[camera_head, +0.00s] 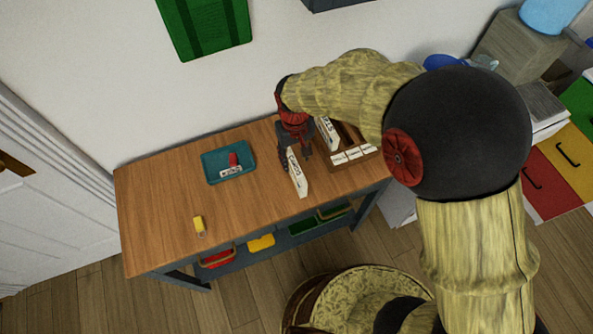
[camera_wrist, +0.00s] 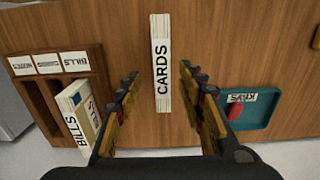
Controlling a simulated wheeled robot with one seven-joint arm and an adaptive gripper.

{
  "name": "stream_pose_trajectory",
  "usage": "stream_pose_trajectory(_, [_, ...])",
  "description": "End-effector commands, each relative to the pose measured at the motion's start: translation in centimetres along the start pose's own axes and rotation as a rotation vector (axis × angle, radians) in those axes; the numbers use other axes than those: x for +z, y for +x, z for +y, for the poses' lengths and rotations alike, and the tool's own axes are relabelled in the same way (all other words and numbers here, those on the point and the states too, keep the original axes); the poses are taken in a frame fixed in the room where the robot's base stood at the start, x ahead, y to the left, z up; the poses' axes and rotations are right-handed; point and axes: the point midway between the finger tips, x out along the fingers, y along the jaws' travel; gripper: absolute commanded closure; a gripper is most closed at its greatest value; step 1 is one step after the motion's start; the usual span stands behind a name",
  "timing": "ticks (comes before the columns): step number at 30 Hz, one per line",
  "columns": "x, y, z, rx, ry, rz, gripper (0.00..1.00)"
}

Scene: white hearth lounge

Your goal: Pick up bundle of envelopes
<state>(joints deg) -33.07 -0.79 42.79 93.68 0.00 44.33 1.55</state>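A narrow cream-white bundle of envelopes marked CARDS (camera_head: 298,175) rests on the wooden table near its front edge. In the wrist view the CARDS bundle (camera_wrist: 161,62) is straight ahead, in line with the gap between the fingers, with clear room on both sides. A second white bundle, marked BILLS (camera_head: 327,131), stands in a wooden sorter (camera_head: 355,165); it also shows in the wrist view (camera_wrist: 77,115), at left. My gripper (camera_head: 296,158) is over the table by the CARDS bundle. In the wrist view my gripper (camera_wrist: 160,80) is open and empty.
A teal tray (camera_head: 215,177) holding a red item and a label marked KEYS is left of my gripper. A yellow object (camera_head: 199,224) lies at the table's front left. A shelf below holds coloured bins (camera_head: 261,243). The table's (camera_head: 155,205) left side is mostly clear.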

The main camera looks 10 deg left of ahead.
Motion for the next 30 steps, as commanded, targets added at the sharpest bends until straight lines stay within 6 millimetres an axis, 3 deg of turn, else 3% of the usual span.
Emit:
stream_pose_trajectory(11, [0.4,4.7,-0.2,0.000,0.000,-0.001,0.61])
stream_pose_trajectory(18, [0.4,4.8,-0.2,0.000,0.000,0.001,0.61])
stream_pose_trajectory(30, [0.4,4.8,-0.2,0.000,0.000,0.000,0.83])
